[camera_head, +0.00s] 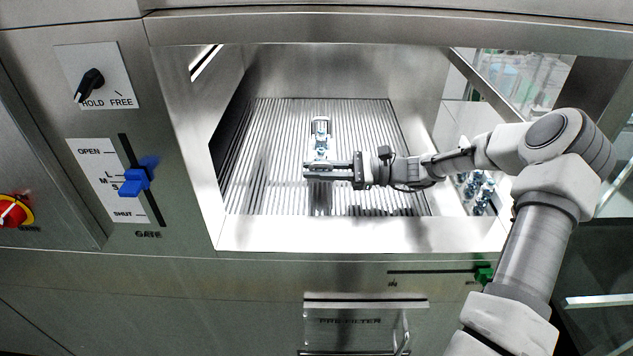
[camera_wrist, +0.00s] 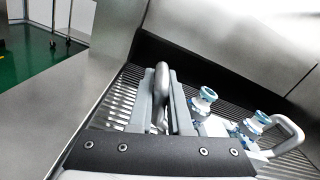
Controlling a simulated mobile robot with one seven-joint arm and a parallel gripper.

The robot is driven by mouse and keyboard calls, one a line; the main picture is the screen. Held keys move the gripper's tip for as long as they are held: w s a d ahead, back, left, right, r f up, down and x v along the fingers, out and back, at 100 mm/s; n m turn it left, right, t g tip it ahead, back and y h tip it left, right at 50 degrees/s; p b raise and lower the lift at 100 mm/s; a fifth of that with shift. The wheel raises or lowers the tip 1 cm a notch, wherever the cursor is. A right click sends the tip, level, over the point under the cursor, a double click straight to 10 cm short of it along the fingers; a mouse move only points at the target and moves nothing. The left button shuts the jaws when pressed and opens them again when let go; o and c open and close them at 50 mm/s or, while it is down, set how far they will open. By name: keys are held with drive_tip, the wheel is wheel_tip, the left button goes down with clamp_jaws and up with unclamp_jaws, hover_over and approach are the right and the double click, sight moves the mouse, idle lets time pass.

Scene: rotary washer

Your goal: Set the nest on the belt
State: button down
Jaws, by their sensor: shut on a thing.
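The nest (camera_head: 320,128) is a small carrier with blue-and-white fittings and a loop handle at each end. It is over the ribbed belt (camera_head: 265,150) inside the open chamber, about mid-width. My gripper (camera_head: 312,171) reaches in from the right and is shut on the nest's near handle. In the wrist view the grey handle (camera_wrist: 161,95) stands between my fingers, with the fittings (camera_wrist: 206,98) and the far handle (camera_wrist: 291,130) to the right. My fingers hide part of the nest. I cannot tell whether its underside touches the belt.
Steel walls surround the belt, with a front sill (camera_head: 350,234) below my arm. Bare belt lies on both sides of the nest. More blue-and-white parts (camera_head: 478,190) stand outside the chamber at right. A blue gate lever (camera_head: 134,183) and a black HOLD/FREE knob (camera_head: 91,83) are at left.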

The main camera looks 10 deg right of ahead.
drive_tip(key=shift+f, duration=1.65)
drive_tip(key=c, duration=0.8)
unclamp_jaws()
drive_tip(key=shift+c, duration=0.2)
drive_tip(key=d, duration=0.3)
drive_tip(key=s+d, duration=0.1)
drive_tip(key=d, duration=0.3)
drive_tip(key=shift+s+d, duration=0.2)
